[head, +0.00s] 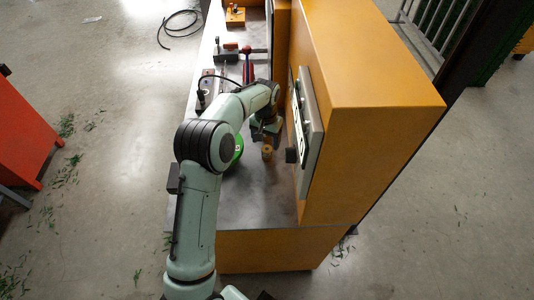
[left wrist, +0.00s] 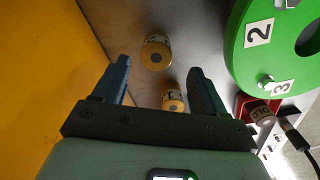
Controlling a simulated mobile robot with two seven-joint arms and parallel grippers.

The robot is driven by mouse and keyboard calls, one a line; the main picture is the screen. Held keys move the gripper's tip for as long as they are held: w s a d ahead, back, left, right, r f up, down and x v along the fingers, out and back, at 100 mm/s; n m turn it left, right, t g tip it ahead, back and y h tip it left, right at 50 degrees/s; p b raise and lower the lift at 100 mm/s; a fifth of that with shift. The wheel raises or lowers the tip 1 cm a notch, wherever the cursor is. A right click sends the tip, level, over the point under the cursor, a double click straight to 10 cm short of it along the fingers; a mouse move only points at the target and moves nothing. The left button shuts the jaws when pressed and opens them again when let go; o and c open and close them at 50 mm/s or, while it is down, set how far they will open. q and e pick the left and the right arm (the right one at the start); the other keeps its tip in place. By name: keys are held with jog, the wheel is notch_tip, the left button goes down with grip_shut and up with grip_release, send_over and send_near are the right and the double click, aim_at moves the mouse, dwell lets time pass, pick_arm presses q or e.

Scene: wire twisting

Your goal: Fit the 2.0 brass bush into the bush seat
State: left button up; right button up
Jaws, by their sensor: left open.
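Two short brass bushes show in the left wrist view. One bush (left wrist: 155,53) stands on the grey bench beyond my fingertips; its label is too small to read. The other bush (left wrist: 173,98) is nearer, between my fingers in the picture, with a label that seems to start with 1. In the head view a brass bush (head: 267,153) stands just below my left gripper (head: 264,132). My left gripper, also in the left wrist view (left wrist: 159,72), is open and empty above the bench. A red block (left wrist: 246,106) has a part marked OLD at it. I cannot tell which thing is the bush seat.
A green disc (left wrist: 245,60) numbered 2 and 3 lies beside the bushes. The orange cabinet (head: 365,100) with a wall panel (head: 308,130) rises close on the right. Tools and a red-handled device (head: 247,68) stand at the far bench end. The near bench (head: 260,205) is clear.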

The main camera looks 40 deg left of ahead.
aim_at(267, 149)
pick_arm(q)
jog(key=f, duration=0.4)
jog(key=shift+s+d, duration=0.2)
jog(key=shift+d, duration=0.15)
jog(key=shift+f, duration=0.25)
jog(key=shift+w, duration=0.1)
pick_arm(e)
jog(key=shift+s+f, duration=0.1)
jog(key=shift+f, duration=0.05)
pick_arm(q)
jog(key=shift+c, duration=0.3)
jog(key=c, duration=1.2)
notch_tip(267, 149, up, 19)
jog(key=p, duration=0.2)
jog(key=shift+c, duration=0.2)
jog(key=s+a+f+n, duration=0.2)
jog(key=s+a+n, duration=0.3)
jog(key=a+n, duration=0.2)
jog(key=s+a+f+n+p, duration=0.1)
jog(key=s+a+n, duration=0.4)
jog(key=n, duration=0.6)
jog(key=shift+s+a+f+p, duration=0.15)
jog(key=shift+a+f+p, duration=0.15)
jog(key=shift+a+f, duration=0.5)
pick_arm(e)
jog(key=w+r, duration=0.4)
jog(key=r, duration=0.1)
jog(key=shift+t, duration=0.3)
